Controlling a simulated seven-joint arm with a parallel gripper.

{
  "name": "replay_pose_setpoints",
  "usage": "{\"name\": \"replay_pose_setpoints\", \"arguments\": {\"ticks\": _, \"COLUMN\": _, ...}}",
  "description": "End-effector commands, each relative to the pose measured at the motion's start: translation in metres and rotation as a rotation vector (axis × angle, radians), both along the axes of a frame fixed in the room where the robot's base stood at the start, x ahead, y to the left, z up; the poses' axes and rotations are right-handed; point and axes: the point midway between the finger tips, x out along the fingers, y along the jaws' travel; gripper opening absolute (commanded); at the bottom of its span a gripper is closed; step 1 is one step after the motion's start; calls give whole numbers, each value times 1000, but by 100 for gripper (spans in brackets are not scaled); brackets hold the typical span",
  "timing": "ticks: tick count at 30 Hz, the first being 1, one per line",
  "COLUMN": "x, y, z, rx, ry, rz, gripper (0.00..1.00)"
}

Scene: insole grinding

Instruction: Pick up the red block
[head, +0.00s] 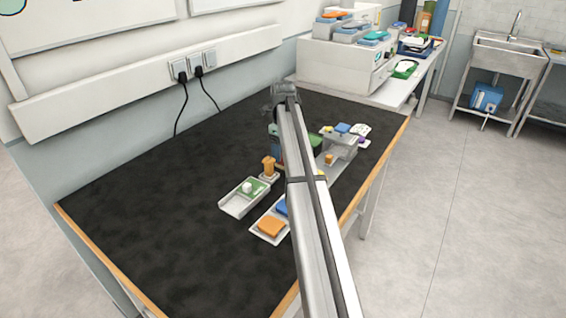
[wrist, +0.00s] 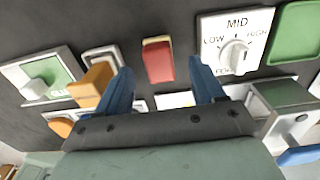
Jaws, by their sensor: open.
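The red block (wrist: 159,65) shows in the wrist view, with a lighter top edge. It lies ahead of and between the two blue fingers of my gripper (wrist: 160,88), with dark table around it. My gripper is open and nothing is between its fingertips. In the head view my arm covers much of the work area, and I cannot make out the red block clearly there.
A white dial panel (wrist: 225,28) marked LOW, MID and HIGH is right of the red block, beside a green tray (wrist: 297,35). A white-knobbed panel (wrist: 41,90) is at left. The table's left half (head: 140,210) is clear.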

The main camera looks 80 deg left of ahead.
Motion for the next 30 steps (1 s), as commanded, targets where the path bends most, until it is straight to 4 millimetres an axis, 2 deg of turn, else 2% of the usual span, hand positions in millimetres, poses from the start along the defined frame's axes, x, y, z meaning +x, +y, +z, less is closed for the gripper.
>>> {"name": "replay_pose_setpoints", "arguments": {"ticks": 7, "x": -1, "y": -2, "z": -32, "rx": 0, "ry": 0, "rz": -1, "gripper": 68}}
{"name": "replay_pose_setpoints", "arguments": {"ticks": 15, "x": 0, "y": -1, "z": -35, "rx": 1, "ry": 1, "rz": -1, "gripper": 68}}
{"name": "replay_pose_setpoints", "arguments": {"ticks": 30, "x": 0, "y": -1, "z": -35, "rx": 1, "ry": 1, "rz": -1, "gripper": 20}}
